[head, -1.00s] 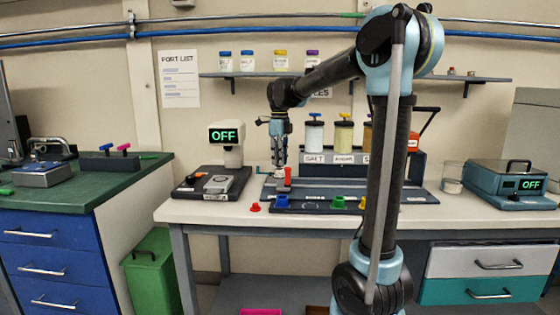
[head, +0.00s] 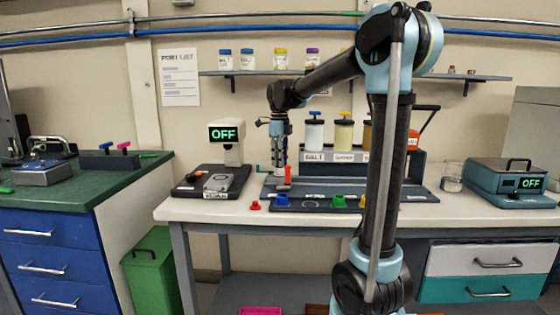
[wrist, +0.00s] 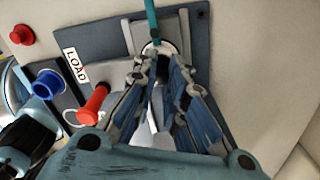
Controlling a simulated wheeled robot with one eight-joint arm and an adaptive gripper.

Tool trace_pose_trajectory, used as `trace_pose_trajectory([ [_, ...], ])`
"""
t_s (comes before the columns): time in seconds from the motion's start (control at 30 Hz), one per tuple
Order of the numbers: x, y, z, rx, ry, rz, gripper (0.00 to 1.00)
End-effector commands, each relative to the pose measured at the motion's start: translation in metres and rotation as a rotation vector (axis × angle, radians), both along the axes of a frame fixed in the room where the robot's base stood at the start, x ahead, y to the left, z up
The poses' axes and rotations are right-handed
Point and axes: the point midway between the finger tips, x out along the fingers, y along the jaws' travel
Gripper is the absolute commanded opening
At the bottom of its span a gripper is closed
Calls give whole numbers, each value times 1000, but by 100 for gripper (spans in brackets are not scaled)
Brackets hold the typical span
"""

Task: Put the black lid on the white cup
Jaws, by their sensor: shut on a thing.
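My gripper (head: 279,165) points straight down over the dark blue station on the bench, beside an upright red handle (head: 288,175). In the wrist view my gripper (wrist: 156,62) has its fingertips close together at a small round pale thing with a dark edge (wrist: 163,46). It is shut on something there. The fingers hide most of it, so I cannot tell lid from cup. No separate black lid or white cup shows clearly in either view.
The red handle (wrist: 95,104) stands close left of my fingers, and a teal rod (wrist: 151,20) lies just beyond them. Blue (head: 282,201) and green (head: 338,202) pieces line the station's front. A scale-like device reading OFF (head: 226,150) stands left.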

Motion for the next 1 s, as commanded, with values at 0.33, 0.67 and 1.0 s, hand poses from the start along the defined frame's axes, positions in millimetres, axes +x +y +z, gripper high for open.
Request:
trace_pose_trajectory([
  [0.33, 0, 0, -1, 0, 0, 0, 32],
  [0.67, 0, 0, 0, 0, 0, 0, 35],
  [1.0, 0, 0, 35, 0, 0, 0, 35],
])
